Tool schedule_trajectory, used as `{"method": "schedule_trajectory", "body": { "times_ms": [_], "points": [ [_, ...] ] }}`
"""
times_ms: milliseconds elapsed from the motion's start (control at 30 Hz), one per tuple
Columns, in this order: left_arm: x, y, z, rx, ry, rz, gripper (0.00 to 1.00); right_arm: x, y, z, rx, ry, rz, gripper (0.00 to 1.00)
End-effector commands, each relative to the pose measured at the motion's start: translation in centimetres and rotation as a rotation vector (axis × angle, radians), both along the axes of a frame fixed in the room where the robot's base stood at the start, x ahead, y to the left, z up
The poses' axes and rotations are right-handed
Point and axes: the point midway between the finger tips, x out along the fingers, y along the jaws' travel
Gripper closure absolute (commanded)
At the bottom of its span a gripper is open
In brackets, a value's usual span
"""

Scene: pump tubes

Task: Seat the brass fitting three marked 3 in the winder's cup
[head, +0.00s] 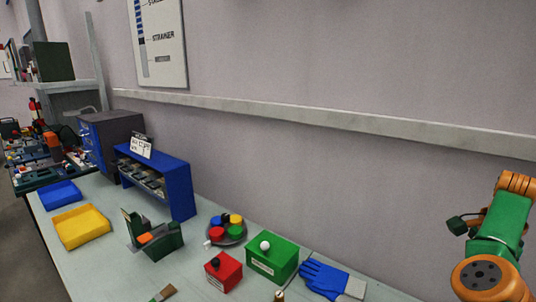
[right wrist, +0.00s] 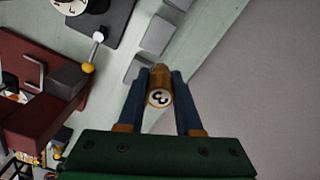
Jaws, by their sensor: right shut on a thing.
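The brass fitting marked 3 (right wrist: 159,97) is between the two fingers of my right gripper (right wrist: 158,92) in the right wrist view. The gripper is shut on it, and its numbered end faces the camera. The fitting is held clear of the things beneath. A dark red machine (right wrist: 40,105) with a grey arm and a yellow ball stands at the left of that view; I cannot tell whether it is the winder, and I make out no cup. My left gripper is not in view.
In the head view, the bench holds a red box (head: 223,273), a green box (head: 272,262), blue gloves (head: 330,279), a round tray (head: 240,238), a green holder (head: 155,240), a yellow tray (head: 81,232) and a blue rack (head: 180,185). A small brass piece (head: 279,296) is at the bottom edge.

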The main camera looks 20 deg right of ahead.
Motion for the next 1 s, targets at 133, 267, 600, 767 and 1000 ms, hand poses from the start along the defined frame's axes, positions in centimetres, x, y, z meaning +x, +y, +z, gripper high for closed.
{"method": "schedule_trajectory", "body": {
  "times_ms": [133, 267, 600, 767, 1000],
  "points": [
    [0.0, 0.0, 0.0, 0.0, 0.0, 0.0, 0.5, -1.2, -1.3, 0.7, 0.002, -0.005, 0.046, 1.0],
    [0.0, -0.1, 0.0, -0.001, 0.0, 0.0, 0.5, -0.6, -1.1, -0.6, 0.0, 0.006, 0.123, 1.0],
    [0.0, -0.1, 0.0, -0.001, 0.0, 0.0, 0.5, 2.0, 0.5, -5.0, -0.002, 0.009, 0.255, 1.0],
    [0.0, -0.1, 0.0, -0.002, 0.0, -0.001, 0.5, 3.2, 1.7, -6.8, -0.003, 0.009, 0.307, 1.0],
    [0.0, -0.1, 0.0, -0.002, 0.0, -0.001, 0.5, 7.9, 8.4, -11.6, 0.0, 0.005, 0.481, 1.0]
  ]
}}
